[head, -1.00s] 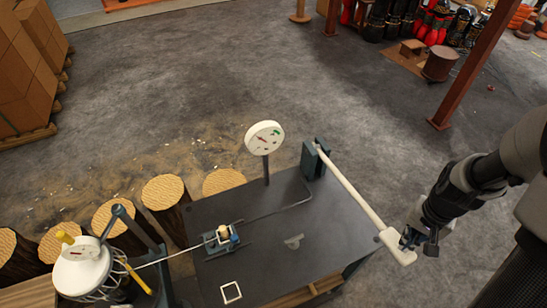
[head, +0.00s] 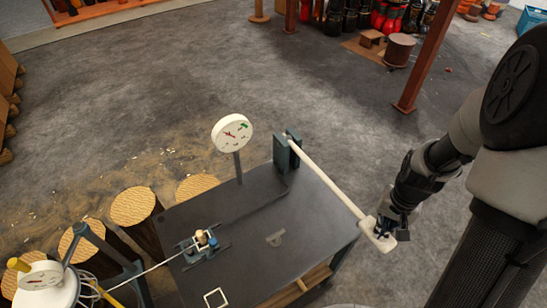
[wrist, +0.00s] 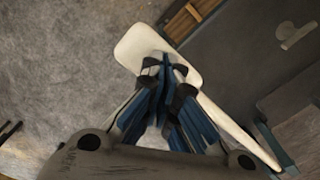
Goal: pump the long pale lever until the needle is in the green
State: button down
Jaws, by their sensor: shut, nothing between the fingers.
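The long pale lever (head: 330,180) runs from a dark bracket (head: 287,151) on the bench to a wide flat end past the bench's right edge. That flat end shows in the wrist view (wrist: 138,45). My gripper (head: 382,229) is at this end, shut with nothing held. In the wrist view its fingertips (wrist: 166,68) overlap the lever where the flat end meets the shaft; I cannot tell whether they touch it. The round white gauge (head: 232,133) stands on a post behind the bench. Its red needle points to the upper left, away from the green mark at upper right.
The dark bench top (head: 250,225) carries a small blue clamp (head: 201,243) and a white square outline (head: 215,298). A second white dial (head: 43,277) is at lower left. Log stumps (head: 132,206) line the bench's left side. The floor behind is open.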

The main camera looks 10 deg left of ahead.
notch_tip(320, 180, down, 13)
jog(key=b, duration=0.9)
jog(key=r+p, duration=0.5)
jog(key=r, duration=0.1)
jog(key=r+p, duration=0.4)
jog(key=r, duration=0.2)
jog(key=r+p, duration=0.5)
jog(key=r, duration=0.2)
jog(key=shift+s+d+r+p, duration=0.1)
jog(key=shift+s+d+p, duration=0.05)
jog(key=shift+s+p, duration=0.15)
jog(key=shift+w, duration=0.1)
notch_tip(320, 180, down, 19)
jog(key=b, duration=1.5)
notch_tip(320, 180, up, 19)
jog(key=p, duration=1.5)
jog(key=shift+d, duration=0.1)
